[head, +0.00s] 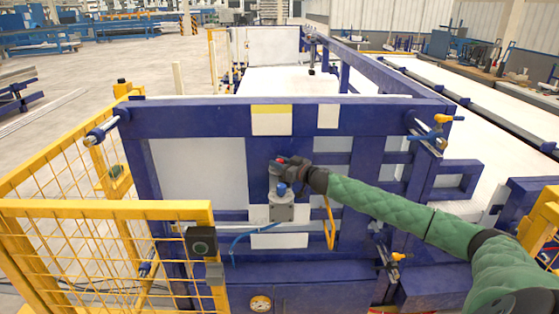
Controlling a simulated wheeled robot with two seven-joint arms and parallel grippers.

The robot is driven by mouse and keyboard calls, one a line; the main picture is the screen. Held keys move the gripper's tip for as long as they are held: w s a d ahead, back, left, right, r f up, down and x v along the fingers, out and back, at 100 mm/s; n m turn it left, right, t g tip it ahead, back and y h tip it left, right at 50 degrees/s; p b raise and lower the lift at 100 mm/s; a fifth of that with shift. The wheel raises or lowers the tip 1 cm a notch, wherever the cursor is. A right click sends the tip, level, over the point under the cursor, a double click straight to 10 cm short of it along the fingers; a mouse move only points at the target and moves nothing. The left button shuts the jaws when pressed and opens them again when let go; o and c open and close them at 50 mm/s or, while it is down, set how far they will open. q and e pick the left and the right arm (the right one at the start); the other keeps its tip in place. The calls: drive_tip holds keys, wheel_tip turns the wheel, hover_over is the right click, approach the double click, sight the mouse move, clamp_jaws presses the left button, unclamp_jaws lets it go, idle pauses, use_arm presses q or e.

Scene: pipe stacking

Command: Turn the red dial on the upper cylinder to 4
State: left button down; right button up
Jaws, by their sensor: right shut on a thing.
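My right gripper (283,167) reaches in from the right on its green-sleeved arm and is shut at the middle of the blue frame. A small red part, which looks like the red dial (280,160), shows at its fingertips; most of it is hidden by the gripper. The number it points to cannot be read. Just below is a grey block (281,208) with a blue knob (282,188) on top. I cannot tell clearly which part is the upper cylinder. My left gripper is not in view.
Blue clamp cylinders sit at the frame's upper left (104,129) and upper right (428,138). A yellow handle (329,222) and a round gauge (261,303) are nearby.

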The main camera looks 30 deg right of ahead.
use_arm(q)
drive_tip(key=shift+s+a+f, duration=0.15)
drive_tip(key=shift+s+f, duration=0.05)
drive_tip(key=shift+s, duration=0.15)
use_arm(e)
drive_tip(key=shift+m+h, duration=0.3)
drive_tip(key=shift+h, duration=0.1)
drive_tip(key=o, duration=1)
